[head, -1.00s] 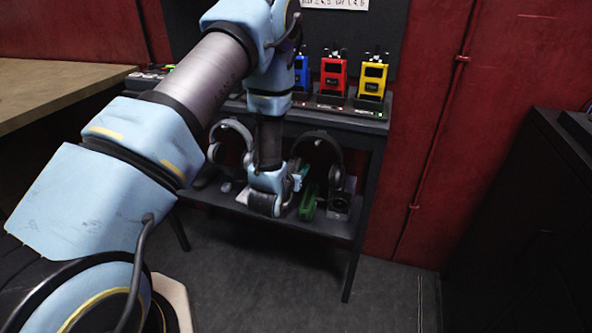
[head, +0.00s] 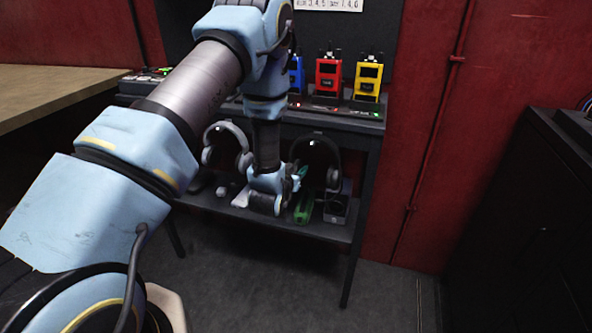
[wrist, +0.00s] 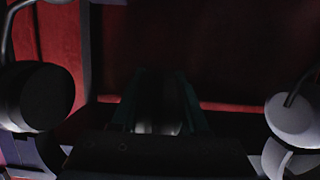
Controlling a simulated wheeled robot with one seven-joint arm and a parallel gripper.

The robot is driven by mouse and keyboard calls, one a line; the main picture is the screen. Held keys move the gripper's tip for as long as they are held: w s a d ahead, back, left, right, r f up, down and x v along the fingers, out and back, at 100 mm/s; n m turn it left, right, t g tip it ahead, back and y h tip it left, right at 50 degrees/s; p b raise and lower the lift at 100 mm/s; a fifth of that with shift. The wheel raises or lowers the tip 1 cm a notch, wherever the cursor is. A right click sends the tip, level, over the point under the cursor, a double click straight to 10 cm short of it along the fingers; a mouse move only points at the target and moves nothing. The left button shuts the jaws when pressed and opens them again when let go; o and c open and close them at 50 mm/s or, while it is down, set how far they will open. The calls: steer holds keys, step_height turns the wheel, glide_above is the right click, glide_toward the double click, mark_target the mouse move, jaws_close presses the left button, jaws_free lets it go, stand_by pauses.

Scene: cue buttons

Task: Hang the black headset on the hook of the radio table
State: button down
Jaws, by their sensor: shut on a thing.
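The black headset (head: 333,177) is upright under the right part of the radio table's top (head: 350,125), its band just below the top. A small pale spot shows inside the band. I cannot make out the hook clearly or tell whether the band rests on it. My gripper (head: 299,174) is at the headset's left side, and its wrist hides part of that side. In the dark wrist view the fingers (wrist: 158,112) are close together around something dim. A black ear cup (wrist: 45,97) shows at the left there.
A grey headset (head: 242,160) hangs left of my gripper; its pale cup shows in the wrist view (wrist: 292,118). A green item (head: 304,208) and a dark box (head: 336,209) are on the lower shelf (head: 270,223). Blue, red and yellow (head: 368,79) radios stand on top.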

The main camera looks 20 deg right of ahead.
stand_by(0.3)
steer(key=shift+c, duration=1.6)
jaws_free()
steer(key=b+v, duration=0.2)
steer(key=v, duration=0.9)
steer(key=w+a+r+n+g+y+p, duration=0.2)
steer(key=w+a+r+y, duration=0.15)
steer(key=a, duration=0.45)
steer(key=w+a+r+n+g+y+p, duration=0.1)
steer(key=w+a+r+n+y+p, duration=0.15)
steer(key=a+r, duration=0.4)
steer(key=s+a+r+n+g+y+p, duration=0.1)
steer(key=s+a+r+g+y+p, duration=0.1)
steer(key=s+a, duration=0.4)
steer(key=s+a+r+n+g+y+p, duration=0.1)
steer(key=s+a+r+g, duration=0.3)
steer(key=a, duration=0.7)
step_height(320, 180, up, 4)
steer(key=shift+s+f+n+y+p, duration=0.2)
steer(key=shift+s+n+y+p, duration=0.2)
steer(key=shift+s, duration=0.75)
